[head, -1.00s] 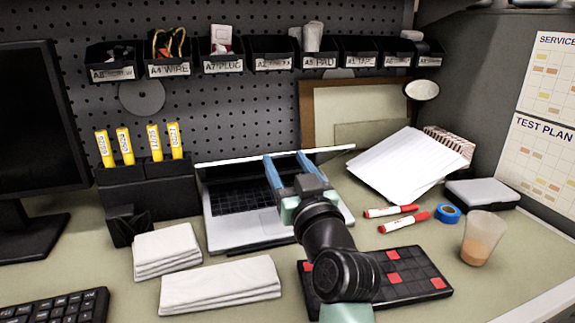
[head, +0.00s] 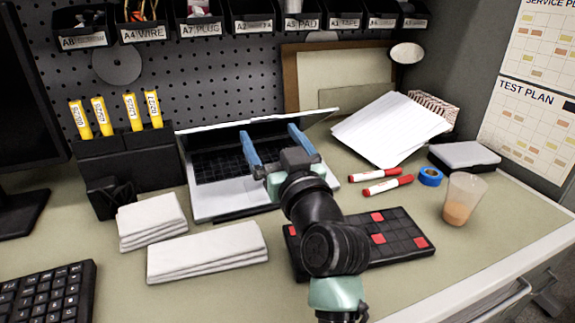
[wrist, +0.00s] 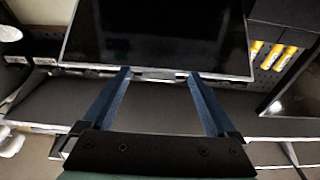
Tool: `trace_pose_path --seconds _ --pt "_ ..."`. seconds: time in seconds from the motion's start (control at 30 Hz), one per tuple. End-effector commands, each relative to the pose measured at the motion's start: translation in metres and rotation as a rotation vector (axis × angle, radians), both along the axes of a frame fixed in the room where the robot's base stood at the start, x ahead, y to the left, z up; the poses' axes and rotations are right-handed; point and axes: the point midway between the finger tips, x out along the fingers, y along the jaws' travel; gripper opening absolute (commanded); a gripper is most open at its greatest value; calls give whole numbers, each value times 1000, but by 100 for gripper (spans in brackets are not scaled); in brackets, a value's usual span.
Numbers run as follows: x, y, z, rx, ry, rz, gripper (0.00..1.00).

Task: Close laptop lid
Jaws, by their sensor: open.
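The silver laptop (head: 235,202) stands open on the bench in the head view, its dark keyboard showing. Its lid (head: 205,130) is raised at a slant, with a pale upper edge and only a narrow dark strip of screen visible. My gripper (head: 268,131) is open and empty, its two blue fingers pointing at the lid in front of the keyboard. In the wrist view the dark screen (wrist: 160,35) fills the top middle, and the fingertips of my gripper (wrist: 158,73) are close to its silver edge. I cannot tell whether they touch it.
Folded white cloths (head: 208,252) lie front left, beside a black keyboard (head: 45,295). A black tray with red squares (head: 398,240) lies under my arm. A holder with yellow tags (head: 128,155) is left of the laptop.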

Motion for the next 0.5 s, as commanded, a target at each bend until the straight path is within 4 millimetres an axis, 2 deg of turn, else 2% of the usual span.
trace_pose_path --seconds 0.3,0.5 --pt "-61 -21 -12 2 4 -4 92" --pt "-92 -30 -17 1 5 -2 92"
